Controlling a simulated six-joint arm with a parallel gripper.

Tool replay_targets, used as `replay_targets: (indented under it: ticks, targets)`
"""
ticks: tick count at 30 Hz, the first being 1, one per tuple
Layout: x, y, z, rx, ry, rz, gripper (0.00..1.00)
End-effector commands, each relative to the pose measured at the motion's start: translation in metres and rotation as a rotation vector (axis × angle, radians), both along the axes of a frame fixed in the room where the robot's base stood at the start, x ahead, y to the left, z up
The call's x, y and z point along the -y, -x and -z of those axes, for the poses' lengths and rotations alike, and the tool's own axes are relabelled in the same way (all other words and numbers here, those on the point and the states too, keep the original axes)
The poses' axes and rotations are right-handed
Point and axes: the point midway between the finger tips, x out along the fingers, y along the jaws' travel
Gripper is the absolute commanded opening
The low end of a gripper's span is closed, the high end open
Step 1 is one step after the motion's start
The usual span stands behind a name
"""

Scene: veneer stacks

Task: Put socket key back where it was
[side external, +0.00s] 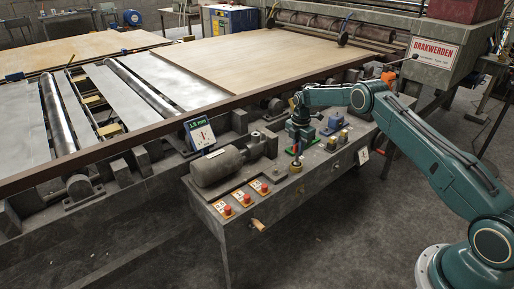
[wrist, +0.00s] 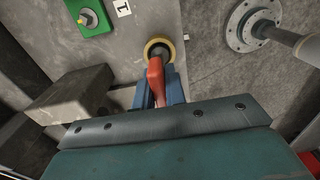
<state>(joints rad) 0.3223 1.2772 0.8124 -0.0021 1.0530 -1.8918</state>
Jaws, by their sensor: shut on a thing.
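My gripper (side external: 297,145) points down over the grey machine bench in the side view. In the wrist view its blue fingers (wrist: 160,92) are shut on a red-handled tool (wrist: 155,78), which I take for the socket key. The far end of the red tool meets a yellow ring (wrist: 158,42) on the bench. I cannot tell whether it is in the ring or just above it. The yellow ring also shows below my gripper in the side view (side external: 296,169). The key's lower end is hidden.
A grey motor (side external: 217,166), a gauge display (side external: 200,133) and red push buttons (side external: 246,199) stand left of my gripper. A blue block (side external: 332,125) stands to its right.

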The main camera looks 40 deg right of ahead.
Motion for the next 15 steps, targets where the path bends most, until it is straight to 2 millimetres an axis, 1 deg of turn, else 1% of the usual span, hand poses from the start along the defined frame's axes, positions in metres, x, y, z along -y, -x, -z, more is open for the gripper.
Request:
replay_targets:
  ticks: [3,15]
  targets:
    - [0.0,0.0,0.0078,0.0,0.0,0.0,0.0]
    - [0.0001,-0.0003,0.0103,0.001,0.0,0.0,0.0]
